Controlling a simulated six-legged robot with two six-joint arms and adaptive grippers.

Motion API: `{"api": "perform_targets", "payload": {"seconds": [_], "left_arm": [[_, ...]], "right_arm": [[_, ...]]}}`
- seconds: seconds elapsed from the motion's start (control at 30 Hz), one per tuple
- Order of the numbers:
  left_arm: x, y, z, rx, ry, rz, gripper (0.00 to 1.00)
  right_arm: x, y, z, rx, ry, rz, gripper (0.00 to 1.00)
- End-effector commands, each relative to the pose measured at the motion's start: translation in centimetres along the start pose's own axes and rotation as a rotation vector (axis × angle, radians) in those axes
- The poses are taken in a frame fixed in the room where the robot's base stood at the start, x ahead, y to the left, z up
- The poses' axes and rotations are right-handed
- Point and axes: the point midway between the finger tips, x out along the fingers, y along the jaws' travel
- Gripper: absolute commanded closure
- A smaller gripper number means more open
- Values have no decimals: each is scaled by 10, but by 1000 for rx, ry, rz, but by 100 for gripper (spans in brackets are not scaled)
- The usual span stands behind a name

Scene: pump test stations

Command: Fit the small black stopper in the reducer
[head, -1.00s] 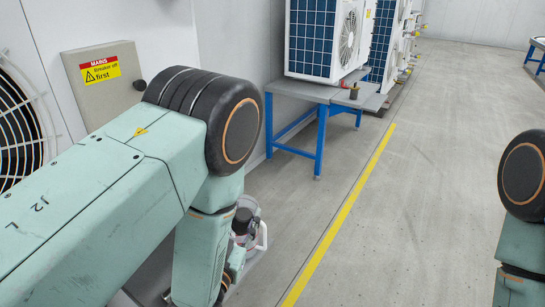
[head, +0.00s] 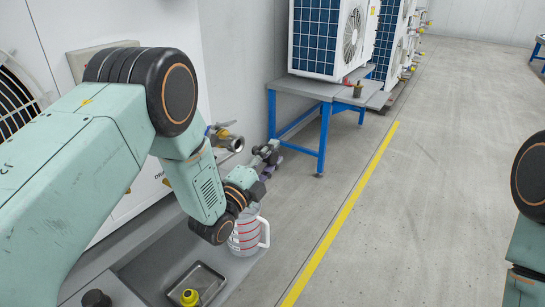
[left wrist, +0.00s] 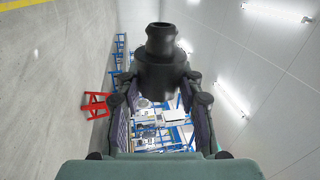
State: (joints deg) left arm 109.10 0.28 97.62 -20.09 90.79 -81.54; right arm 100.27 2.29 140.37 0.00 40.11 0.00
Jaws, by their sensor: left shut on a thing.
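My left gripper (head: 266,160) is shut on a black stepped piece (left wrist: 160,48) that looks like the small black stopper. In the left wrist view it stands out between the two fingers, with its narrow, lipped end pointing away from the gripper. In the head view the gripper is above the jug, to the right of an open-ended metal fitting (head: 236,145) on the wall unit, with a gap between them. This fitting may be the reducer; I cannot tell for sure. My right gripper is out of view.
A clear jug with red marks (head: 247,232) stands on the grey bench below my left gripper. A metal tray (head: 211,283) holds a yellow-topped item (head: 190,298). A dark round object (head: 96,298) is at lower left.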

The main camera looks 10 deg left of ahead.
Motion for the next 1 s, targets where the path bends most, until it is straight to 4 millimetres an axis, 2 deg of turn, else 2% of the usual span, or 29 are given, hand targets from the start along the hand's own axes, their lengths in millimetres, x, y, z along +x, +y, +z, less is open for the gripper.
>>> {"api": "perform_targets", "payload": {"seconds": [0.5,1.0], "left_arm": [[0,-2,36,-4,-2,0,86],[0,-3,40,-4,0,0,86]], "right_arm": [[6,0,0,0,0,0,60],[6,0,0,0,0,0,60]]}}
